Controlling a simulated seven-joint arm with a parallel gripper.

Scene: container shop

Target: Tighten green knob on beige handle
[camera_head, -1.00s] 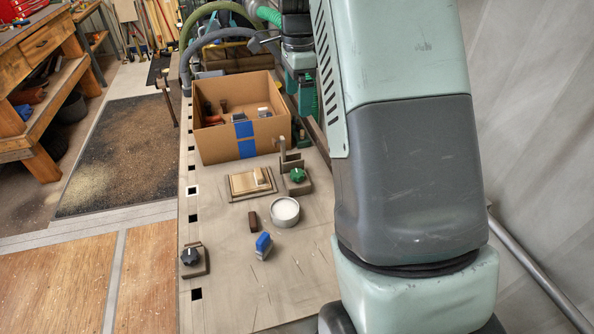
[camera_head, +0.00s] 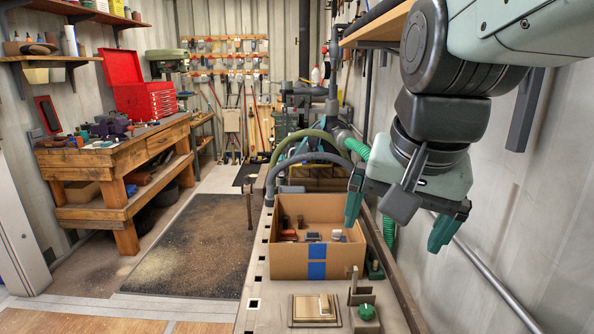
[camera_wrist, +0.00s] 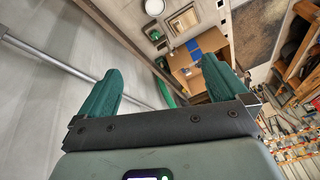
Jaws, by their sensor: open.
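The green knob (camera_head: 367,311) shows at the lower edge of the head view, on a small brownish clamp with an upright post (camera_head: 353,290). A beige, handle-like block (camera_head: 324,304) lies on a wooden plate (camera_head: 303,310) just left of the clamp. I cannot tell whether the clamp bears on this block. My gripper (camera_head: 398,220) hangs above and right of the knob, near the cardboard box, its green fingers wide apart with nothing between them. The open fingers also show in the wrist view (camera_wrist: 162,68).
An open cardboard box (camera_head: 284,262) with blue tape and several small items stands behind the plate. Thick hoses (camera_head: 300,158) curve behind it. A wooden shelf (camera_head: 375,24) and wall are near my arm. A workbench (camera_head: 120,165) stands left, across the floor mat (camera_head: 195,245).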

